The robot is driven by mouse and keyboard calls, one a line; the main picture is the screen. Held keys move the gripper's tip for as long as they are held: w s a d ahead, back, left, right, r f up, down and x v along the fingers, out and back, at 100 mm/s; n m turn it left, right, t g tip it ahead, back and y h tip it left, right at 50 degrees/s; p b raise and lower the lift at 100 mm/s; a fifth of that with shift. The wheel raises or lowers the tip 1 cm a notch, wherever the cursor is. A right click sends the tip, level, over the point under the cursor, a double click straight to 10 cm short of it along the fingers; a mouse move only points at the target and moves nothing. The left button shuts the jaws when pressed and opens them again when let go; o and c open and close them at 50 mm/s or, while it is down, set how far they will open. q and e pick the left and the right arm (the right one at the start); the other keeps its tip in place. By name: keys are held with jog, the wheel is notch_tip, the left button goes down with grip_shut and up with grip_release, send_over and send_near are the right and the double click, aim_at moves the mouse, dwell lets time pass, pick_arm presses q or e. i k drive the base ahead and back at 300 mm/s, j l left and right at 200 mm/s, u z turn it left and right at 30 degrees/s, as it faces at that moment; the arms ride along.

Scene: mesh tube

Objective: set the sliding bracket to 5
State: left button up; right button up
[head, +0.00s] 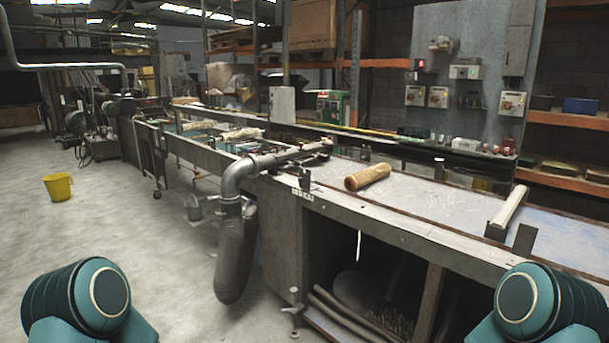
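A small dark upright bracket (304,178) stands on the front edge of the long workbench (400,232), right of the grey pipe elbow. It looks like the sliding bracket. A small white scale label (302,194) with dark marks is on the bench edge just below it. The marks are too small to read, so I cannot tell which number the bracket is at. Neither gripper shows. Only teal parts of my arms show in the lower left and lower right corners, well apart from the bracket.
A tan roll (368,177) lies on the bench top. A pale bar (507,212) lies at its right end. A grey pipe (238,180) with a hanging hose stands at the bench front. A yellow bucket (58,187) is on the open concrete floor at left.

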aim_at(303, 180)
jog(key=i+j, duration=0.1)
jog(key=i, duration=0.35)
jog(key=i+j+z, duration=0.1)
jog(key=i, duration=0.4)
jog(key=i+j, duration=0.2)
jog(key=i, duration=0.25)
